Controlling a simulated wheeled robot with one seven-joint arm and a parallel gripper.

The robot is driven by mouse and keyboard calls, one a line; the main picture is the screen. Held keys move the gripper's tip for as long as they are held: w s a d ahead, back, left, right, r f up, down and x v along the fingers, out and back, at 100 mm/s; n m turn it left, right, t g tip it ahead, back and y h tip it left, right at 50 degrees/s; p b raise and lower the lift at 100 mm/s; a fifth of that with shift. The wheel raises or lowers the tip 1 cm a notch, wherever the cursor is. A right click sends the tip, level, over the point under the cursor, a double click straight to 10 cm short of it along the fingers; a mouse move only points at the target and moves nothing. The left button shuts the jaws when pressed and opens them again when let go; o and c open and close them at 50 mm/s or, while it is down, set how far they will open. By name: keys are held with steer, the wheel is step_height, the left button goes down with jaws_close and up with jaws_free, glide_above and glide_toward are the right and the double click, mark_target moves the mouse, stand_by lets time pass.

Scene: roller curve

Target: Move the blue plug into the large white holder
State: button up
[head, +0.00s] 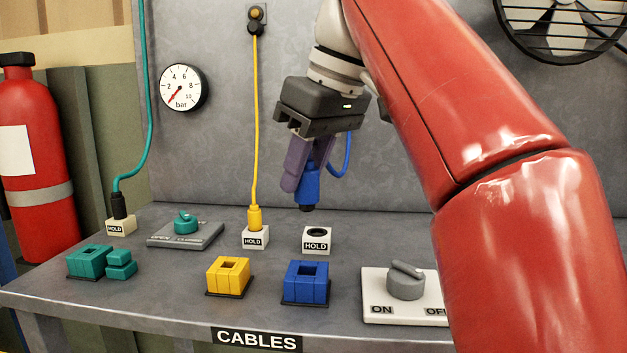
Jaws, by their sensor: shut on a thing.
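The blue plug (307,188) hangs upright from my gripper (297,170), with its blue cable (347,155) curving up behind it to the right. My gripper is shut on the plug, its purple fingers around the plug's upper part. The plug is in the air, a little above and slightly left of the white holder (317,241) marked HOLD. That holder has an empty round dark hole on top. The plug and the holder are apart.
A yellow plug (254,217) stands in another white holder, a black plug (118,204) in a third. Blue (306,283), yellow (228,276) and teal (88,262) sockets line the bench front. A grey ON/OFF knob (405,281) is at right.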

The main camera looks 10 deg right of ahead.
mark_target(304, 201)
steer(key=shift+s+a+f+b, duration=0.1)
steer(key=shift+s+f+b, duration=0.1)
steer(key=shift+f+b, duration=1.45)
